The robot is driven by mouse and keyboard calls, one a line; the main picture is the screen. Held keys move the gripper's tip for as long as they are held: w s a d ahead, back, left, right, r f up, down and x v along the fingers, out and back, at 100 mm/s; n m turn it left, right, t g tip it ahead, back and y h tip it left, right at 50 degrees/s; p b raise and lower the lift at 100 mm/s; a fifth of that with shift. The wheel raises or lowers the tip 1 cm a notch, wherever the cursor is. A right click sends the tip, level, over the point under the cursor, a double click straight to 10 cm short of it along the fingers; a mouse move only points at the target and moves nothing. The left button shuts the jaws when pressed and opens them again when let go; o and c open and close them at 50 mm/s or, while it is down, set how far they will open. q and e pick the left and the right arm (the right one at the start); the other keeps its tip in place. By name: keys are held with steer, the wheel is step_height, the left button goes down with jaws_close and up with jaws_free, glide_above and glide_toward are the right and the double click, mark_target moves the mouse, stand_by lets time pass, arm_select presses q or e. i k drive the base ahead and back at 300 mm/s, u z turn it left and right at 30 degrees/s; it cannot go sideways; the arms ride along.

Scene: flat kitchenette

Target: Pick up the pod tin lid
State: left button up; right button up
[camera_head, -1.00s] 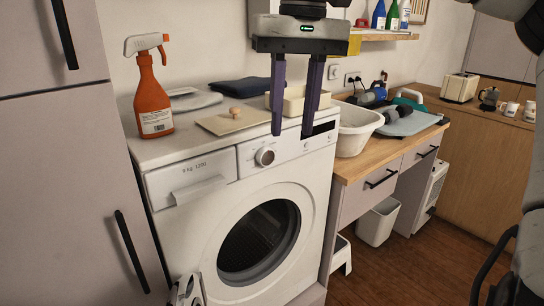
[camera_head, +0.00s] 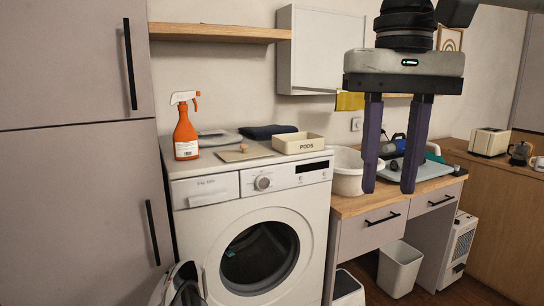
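The pod tin lid (camera_head: 246,154) is a flat beige plate with a small round wooden knob. It lies on top of the washing machine (camera_head: 196,215), left of the pod tin. The pod tin (camera_head: 298,143) is a cream open box marked PODS, near the machine's right back. My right gripper (camera_head: 391,190) points down with its two long purple fingers apart and nothing between them. In the picture it is well right of the lid, in front of the basin and counter. My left gripper's fingers do not show.
An orange spray bottle (camera_head: 185,138) stands left of the lid. Folded dark cloth (camera_head: 268,131) and a grey folded item (camera_head: 219,138) lie behind it. A white basin (camera_head: 348,172) stands on the wooden counter. A wooden shelf (camera_head: 220,33) and white cabinet (camera_head: 324,50) hang above.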

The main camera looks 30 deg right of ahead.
mark_target(245, 152)
steer(key=z, duration=1.75)
steer(key=i, duration=2.35)
steer(key=u, duration=3.4)
steer(key=i, duration=0.5)
steer(key=u, duration=0.05)
